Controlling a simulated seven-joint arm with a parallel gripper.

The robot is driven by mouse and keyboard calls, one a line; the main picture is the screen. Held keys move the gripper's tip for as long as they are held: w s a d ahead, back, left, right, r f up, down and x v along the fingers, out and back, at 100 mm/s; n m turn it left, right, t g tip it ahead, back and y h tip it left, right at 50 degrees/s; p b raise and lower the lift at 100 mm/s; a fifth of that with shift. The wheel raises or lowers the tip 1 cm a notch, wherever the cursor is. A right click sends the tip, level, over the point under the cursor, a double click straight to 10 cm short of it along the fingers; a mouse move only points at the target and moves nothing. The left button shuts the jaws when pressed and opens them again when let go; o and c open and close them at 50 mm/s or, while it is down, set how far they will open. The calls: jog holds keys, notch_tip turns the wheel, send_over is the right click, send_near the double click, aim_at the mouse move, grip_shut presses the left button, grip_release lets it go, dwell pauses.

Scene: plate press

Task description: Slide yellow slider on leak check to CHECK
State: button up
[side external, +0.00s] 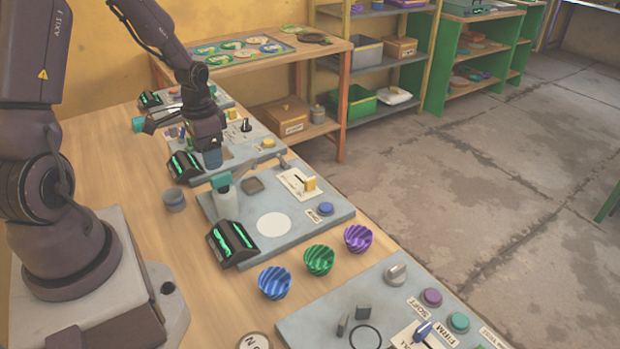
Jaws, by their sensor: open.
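A yellow slider (310,184) stands on a white marked plate (296,186) near the back right of a grey panel (305,228) in the side external view. The lettering on that plate is too small to read, so I cannot tell which mark the slider is at. My gripper (212,160) is open and hangs left of the slider, apart from it, over the far left side of the panel. Its fingers are small and partly hidden, and I see nothing held in it.
Blue (275,283), green (319,260) and purple (358,238) ribbed cups stand in front. Another panel (318,318) is nearer.

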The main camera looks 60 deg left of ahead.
jog(key=shift+w, duration=0.4)
jog(key=c, duration=0.5)
jog(key=w+d, duration=0.1)
jog(key=w, duration=0.2)
jog(key=w+d+r, duration=0.1)
jog(key=w, duration=0.2)
jog(key=w+d, duration=0.2)
jog(key=w, duration=0.2)
jog(key=shift+w+r, duration=0.1)
jog(key=shift+r, duration=0.25)
send_near(309, 179)
notch_tip(309, 179, down, 10)
jog(key=shift+f, duration=0.2)
jog(key=shift+c, duration=0.3)
grip_shut()
